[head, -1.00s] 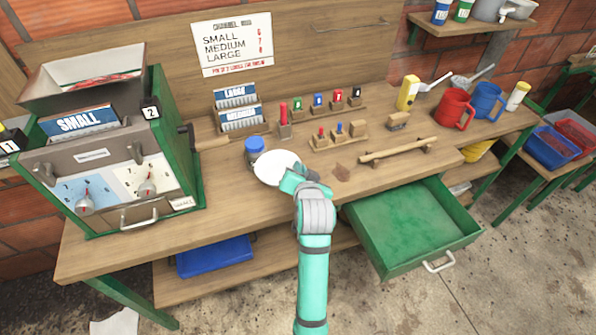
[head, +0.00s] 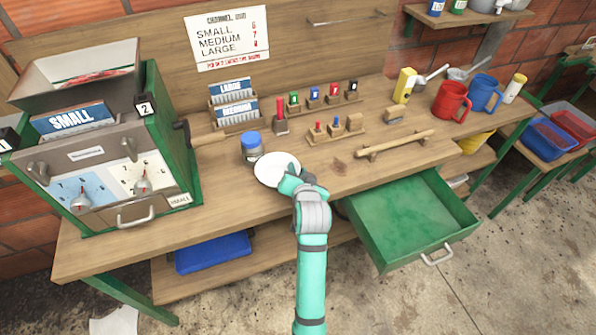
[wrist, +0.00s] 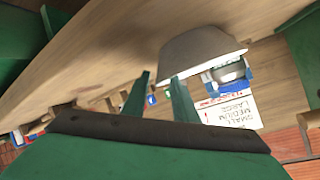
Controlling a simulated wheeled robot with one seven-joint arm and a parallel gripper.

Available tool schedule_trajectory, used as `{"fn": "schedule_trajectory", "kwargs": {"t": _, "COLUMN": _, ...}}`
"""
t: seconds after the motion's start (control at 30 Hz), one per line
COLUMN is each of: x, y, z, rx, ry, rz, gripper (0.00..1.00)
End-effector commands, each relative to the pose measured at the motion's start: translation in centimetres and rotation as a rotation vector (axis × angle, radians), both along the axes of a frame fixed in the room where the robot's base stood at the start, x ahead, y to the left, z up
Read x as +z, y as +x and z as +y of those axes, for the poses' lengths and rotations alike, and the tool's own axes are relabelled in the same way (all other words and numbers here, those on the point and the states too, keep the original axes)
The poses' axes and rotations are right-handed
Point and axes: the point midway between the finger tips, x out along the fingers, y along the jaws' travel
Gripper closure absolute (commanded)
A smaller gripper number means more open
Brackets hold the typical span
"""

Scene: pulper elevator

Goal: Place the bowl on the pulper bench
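The white bowl (head: 276,169) is upright at the front middle of the wooden pulper bench (head: 225,225), just in front of a blue-lidded jar. In the wrist view, the bowl's shaded outside (wrist: 203,47) shows right of and beyond the fingers. My gripper (head: 292,183) is at the bowl's right front edge. In the wrist view, my gripper's two green fingers (wrist: 158,78) stand apart, with a gap between them; the bowl's edge is at their tips. Whether a finger touches it, and whether the bowl's base rests fully on the bench, I cannot tell.
The jar (head: 252,149) stands close behind the bowl. The green pulper machine (head: 165,150) is at the left. An open green drawer (head: 415,222) juts out at the right front. A wooden handle bar (head: 395,145), red mug (head: 451,101) and blue mug (head: 485,93) lie farther right.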

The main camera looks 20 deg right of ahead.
Motion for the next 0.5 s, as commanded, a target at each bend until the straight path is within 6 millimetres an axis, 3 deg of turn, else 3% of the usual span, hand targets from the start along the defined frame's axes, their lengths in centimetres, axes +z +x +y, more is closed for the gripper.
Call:
{"fn": "schedule_trajectory", "kwargs": {"t": 0.27, "x": 0.5, "y": -1.0, "z": 0.2, "rx": 0.0, "ry": 0.0, "rz": -0.001, "gripper": 0.74}}
{"fn": "schedule_trajectory", "kwargs": {"t": 0.5, "x": 2.5, "y": -5.0, "z": 0.9, "rx": -0.001, "ry": 0.0, "rz": -0.002, "gripper": 0.74}}
